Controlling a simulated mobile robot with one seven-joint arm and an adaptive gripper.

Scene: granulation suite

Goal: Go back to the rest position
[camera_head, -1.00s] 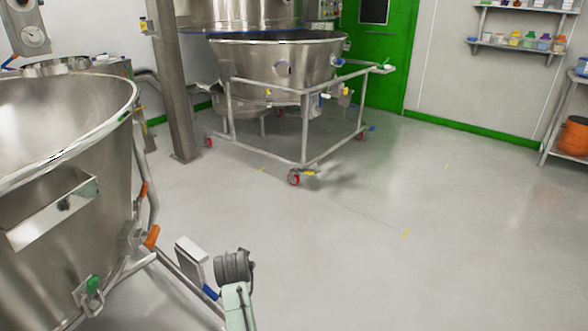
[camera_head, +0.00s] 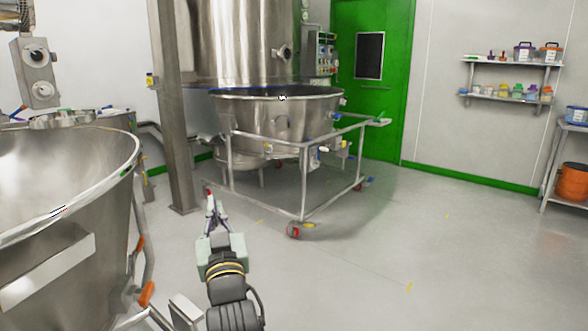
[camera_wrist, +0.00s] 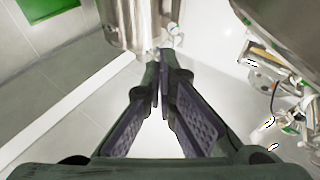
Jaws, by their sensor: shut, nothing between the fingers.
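My gripper (camera_head: 211,203) is raised over the floor in the lower middle of the head view, pointing away from me. Its fingertips are together and nothing is held. In the wrist view my gripper (camera_wrist: 161,62) shows its two dark fingers meeting at the tips, with a pale floor or wall behind them.
A large steel bowl (camera_head: 60,185) stands close on the left. A steel column (camera_head: 172,110) and a wheeled frame (camera_head: 303,180) carrying another bowl (camera_head: 270,115) stand ahead. A green door (camera_head: 385,110) is behind. The grey floor (camera_head: 400,250) at right is clear.

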